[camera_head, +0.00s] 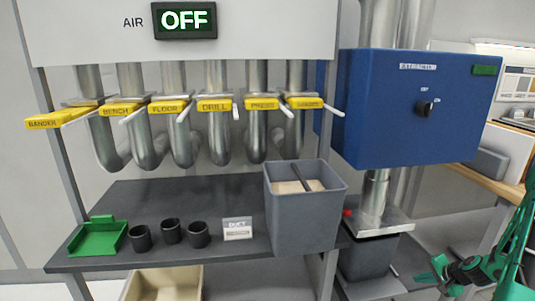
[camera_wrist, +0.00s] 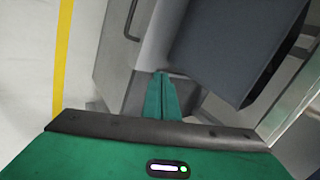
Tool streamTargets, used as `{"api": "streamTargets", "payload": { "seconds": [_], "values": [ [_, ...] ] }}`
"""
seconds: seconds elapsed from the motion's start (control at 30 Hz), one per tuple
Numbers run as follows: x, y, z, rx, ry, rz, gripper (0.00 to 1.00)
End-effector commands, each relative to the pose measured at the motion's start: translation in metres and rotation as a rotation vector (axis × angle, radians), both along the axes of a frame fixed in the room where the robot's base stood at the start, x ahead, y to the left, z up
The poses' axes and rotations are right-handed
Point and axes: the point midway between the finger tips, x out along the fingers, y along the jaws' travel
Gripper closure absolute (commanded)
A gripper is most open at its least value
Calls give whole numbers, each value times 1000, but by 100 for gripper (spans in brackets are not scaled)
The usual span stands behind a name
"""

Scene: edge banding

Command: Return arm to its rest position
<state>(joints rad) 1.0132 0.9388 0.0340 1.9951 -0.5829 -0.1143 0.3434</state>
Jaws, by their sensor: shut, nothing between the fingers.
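My gripper (camera_head: 432,272) is at the lower right of the head view, in front of and below the blue extractor box (camera_head: 420,110). Its green fingers point left. In the wrist view, the two green fingers (camera_wrist: 161,98) lie together with nothing between them. My green arm comes in from the right edge of the head view. The gripper holds nothing and appears clear of the bench.
A dark shelf (camera_head: 190,193) holds a green tray (camera_head: 98,238), several black cups, a small card (camera_head: 237,229) and a grey bin (camera_head: 305,218). Yellow-tagged pipe levers hang above. A dark bin (camera_head: 368,258) stands under the extractor. A grey surface shows close in the wrist view.

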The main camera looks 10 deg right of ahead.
Motion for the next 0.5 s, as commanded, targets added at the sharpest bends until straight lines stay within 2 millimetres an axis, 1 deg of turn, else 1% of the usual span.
{"api": "streamTargets", "payload": {
  "seconds": [0.03, 0.23, 0.37, 0.5],
  "values": [
    [2, 9, 19, -28, 26, 48, 100],
    [-10, 42, 77, -115, 140, 202, 100],
    [-24, 64, 115, -168, 210, 288, 100],
    [-43, 88, 155, -220, 282, 368, 100]
  ]
}}
